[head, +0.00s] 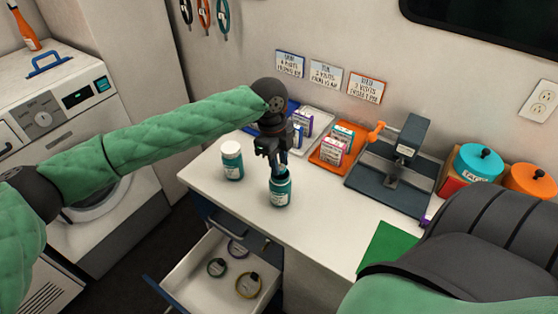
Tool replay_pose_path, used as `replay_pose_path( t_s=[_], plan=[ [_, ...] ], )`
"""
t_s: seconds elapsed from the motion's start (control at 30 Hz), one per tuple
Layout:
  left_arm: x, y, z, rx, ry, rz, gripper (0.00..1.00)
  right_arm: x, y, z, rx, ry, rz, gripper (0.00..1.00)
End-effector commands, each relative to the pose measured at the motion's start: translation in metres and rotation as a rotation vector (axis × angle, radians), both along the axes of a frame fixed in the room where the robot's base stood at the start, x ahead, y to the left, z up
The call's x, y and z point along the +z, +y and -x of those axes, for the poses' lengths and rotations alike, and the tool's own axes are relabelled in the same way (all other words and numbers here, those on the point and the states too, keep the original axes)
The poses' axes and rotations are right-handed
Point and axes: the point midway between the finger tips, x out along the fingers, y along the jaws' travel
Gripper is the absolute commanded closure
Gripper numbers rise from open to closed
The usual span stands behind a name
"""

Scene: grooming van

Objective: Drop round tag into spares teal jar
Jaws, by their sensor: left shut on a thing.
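My left gripper (277,160) points down right above an open teal jar (281,193) on the white counter. Its fingers are closed at the jar's mouth; a small bluish piece shows between them, too small to tell for certain as the round tag. The jar stands upright without a lid, and its label is too small to read. A second teal jar (232,163) with a white lid stands to its left. My right gripper is out of view.
An open drawer (180,283) below the counter (310,226) holds several ring-shaped items. Behind the gripper are an orange tray (322,160) with small boxes and a dark press (395,165). Teal (480,164) and orange (530,182) canisters stand at right.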

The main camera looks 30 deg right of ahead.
Motion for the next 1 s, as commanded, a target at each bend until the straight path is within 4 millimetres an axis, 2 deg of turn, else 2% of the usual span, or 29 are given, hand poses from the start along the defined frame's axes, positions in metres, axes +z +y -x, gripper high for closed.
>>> replay_pose_path(
  t_s=[0.9,0.93,1.0],
  plan=[
    [-0.0002,0.0002,0.0004,0.0,0.0,0.0,0.94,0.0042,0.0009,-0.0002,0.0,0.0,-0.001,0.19],
    [-0.0001,0.0002,0.0004,0.0,0.0,0.0,0.67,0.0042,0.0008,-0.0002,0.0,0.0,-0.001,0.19],
    [-0.0001,0.0002,0.0004,0.0,0.0,0.0,0.54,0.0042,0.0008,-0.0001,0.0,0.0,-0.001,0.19]
  ],
)
